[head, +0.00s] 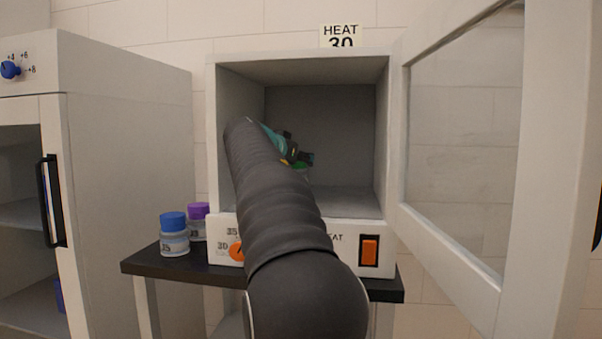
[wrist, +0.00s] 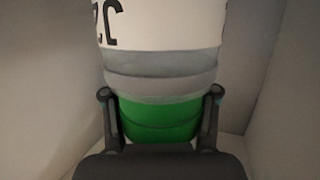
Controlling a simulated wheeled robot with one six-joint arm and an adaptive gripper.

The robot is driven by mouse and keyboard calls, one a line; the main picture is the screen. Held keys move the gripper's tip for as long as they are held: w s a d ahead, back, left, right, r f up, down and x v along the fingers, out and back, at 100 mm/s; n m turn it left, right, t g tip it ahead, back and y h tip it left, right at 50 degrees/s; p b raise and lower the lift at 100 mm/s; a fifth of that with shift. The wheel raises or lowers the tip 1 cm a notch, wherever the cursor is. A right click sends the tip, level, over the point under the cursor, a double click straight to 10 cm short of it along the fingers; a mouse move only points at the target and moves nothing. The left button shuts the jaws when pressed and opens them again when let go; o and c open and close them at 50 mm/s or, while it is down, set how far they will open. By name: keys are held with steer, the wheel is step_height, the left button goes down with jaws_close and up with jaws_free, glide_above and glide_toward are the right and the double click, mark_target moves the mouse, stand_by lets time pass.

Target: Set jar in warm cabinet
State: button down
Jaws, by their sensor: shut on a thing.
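The warm cabinet (head: 300,60), under a "HEAT 30" sign (head: 341,36), stands open with its glazed door (head: 465,140) swung to the right. My arm reaches into its chamber. My gripper (head: 303,160) is inside, mostly hidden behind the arm in the head view. In the wrist view my gripper (wrist: 160,93) is shut on the green lid (wrist: 160,120) of a jar (wrist: 160,68) with a white label. Only a bit of green shows in the head view. I cannot tell whether the jar touches the chamber floor.
A blue-lidded jar (head: 174,235) and a purple-lidded jar (head: 199,222) stand on the dark table (head: 180,268) left of the cabinet. A larger white cabinet (head: 130,150) with a blue knob stands at the left. An orange switch (head: 369,250) is on the warm cabinet's front panel.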

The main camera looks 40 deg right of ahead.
steer(key=shift+f, duration=1.15)
steer(key=shift+f, duration=0.1)
steer(key=shift+f+b, duration=0.1)
steer(key=shift+b, duration=0.25)
steer(key=shift+c, duration=1.5)
jaws_free()
steer(key=shift+r+p, duration=0.3)
steer(key=b+v, duration=0.1)
steer(key=v, duration=1.1)
steer(key=shift+f, duration=0.1)
